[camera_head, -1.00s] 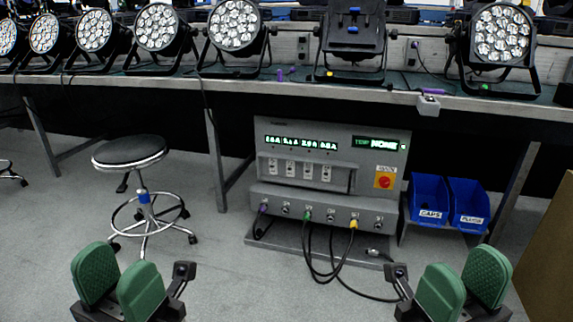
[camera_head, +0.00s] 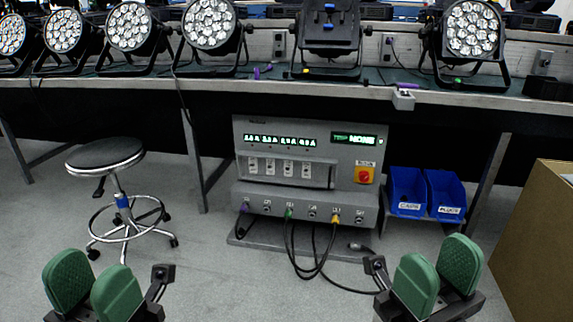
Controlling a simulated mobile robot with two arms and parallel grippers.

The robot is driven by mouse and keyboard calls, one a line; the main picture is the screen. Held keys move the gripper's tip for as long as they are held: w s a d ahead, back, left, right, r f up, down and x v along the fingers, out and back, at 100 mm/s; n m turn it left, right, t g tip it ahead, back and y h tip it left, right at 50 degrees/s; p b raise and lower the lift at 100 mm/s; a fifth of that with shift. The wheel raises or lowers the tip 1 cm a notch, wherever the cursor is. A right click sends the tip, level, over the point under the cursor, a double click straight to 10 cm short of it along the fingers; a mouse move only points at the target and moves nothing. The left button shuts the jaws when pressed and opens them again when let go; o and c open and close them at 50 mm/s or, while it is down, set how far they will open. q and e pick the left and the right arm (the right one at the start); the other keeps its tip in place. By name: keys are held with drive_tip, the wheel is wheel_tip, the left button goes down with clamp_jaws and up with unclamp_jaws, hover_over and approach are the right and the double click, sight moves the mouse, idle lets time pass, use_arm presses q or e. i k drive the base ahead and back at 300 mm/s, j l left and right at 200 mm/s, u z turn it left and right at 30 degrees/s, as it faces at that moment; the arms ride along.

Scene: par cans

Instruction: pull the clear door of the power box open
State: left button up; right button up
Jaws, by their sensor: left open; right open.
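The grey power box (camera_head: 218,200) stands on a low base under the bench in the middle of the view. Its clear door (camera_head: 290,173) covers a row of several white breakers on the left half of the front and looks shut. A red knob on a yellow plate (camera_head: 365,175) and a green-lit display are to its right. My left gripper (camera_head: 92,288) is open and empty at the lower left, well short of the box. My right gripper (camera_head: 428,276) is open and empty at the lower right, also apart from the box.
A black round stool (camera_head: 106,155) stands left of the box. Blue bins (camera_head: 407,191) sit at its right, and a brown panel (camera_head: 535,230) is at the far right. Black cables hang from the box's sockets to the floor. Several lamps stand on the bench (camera_head: 90,87) above.

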sight(246, 153)
drive_tip(key=i+j+z, duration=0.15)
drive_tip(key=i, duration=0.35)
drive_tip(key=i+j+z, duration=0.15)
drive_tip(key=i, duration=0.4)
drive_tip(key=i+j+z, duration=0.1)
drive_tip(key=i+j, duration=0.25)
drive_tip(key=i, duration=0.15)
drive_tip(key=i+j+z, duration=0.15)
drive_tip(key=i+j, duration=0.15)
drive_tip(key=i, duration=0.15)
